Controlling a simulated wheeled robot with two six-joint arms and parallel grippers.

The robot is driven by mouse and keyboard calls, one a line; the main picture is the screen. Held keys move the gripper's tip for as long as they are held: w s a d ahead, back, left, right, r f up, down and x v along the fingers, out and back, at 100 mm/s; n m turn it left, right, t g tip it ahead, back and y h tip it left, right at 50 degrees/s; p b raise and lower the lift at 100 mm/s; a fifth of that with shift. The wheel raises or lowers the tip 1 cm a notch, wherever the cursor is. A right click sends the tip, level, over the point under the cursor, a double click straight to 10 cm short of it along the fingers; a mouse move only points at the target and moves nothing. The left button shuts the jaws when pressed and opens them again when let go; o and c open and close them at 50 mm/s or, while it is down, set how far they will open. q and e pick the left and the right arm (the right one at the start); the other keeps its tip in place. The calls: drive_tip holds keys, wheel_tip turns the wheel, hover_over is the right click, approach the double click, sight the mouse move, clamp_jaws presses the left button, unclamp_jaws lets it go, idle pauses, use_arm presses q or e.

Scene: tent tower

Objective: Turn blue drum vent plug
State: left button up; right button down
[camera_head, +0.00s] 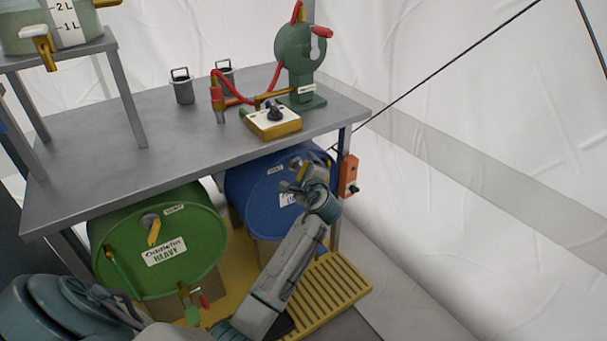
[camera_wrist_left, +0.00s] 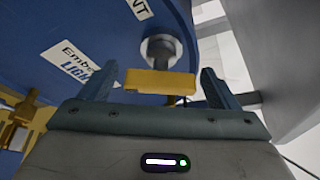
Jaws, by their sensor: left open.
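The blue drum (camera_head: 250,197) lies on its side under the right part of the table, and its blue face (camera_wrist_left: 60,25) also fills the upper left of the left wrist view. Its vent plug has a yellow bar handle (camera_wrist_left: 160,82) on a round grey fitting (camera_wrist_left: 162,48). My left gripper (camera_head: 294,182) is at the drum's face, partly covering the plug in the head view. In the left wrist view its two fingers are open, one on each side of the yellow handle, with gaps on both sides. My right gripper is not in view.
A green drum (camera_head: 190,225) with its own yellow plug handle (camera_head: 154,232) lies to the left. The grey table (camera_head: 160,150) overhangs both drums and carries a green pump (camera_head: 297,58) and a yellow box (camera_head: 273,125). An orange switch box (camera_head: 348,175) hangs at the right leg.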

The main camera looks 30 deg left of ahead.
use_arm(q)
drive_tip(key=shift+a, duration=0.1)
drive_tip(key=c, duration=1)
drive_tip(key=shift+f, duration=0.1)
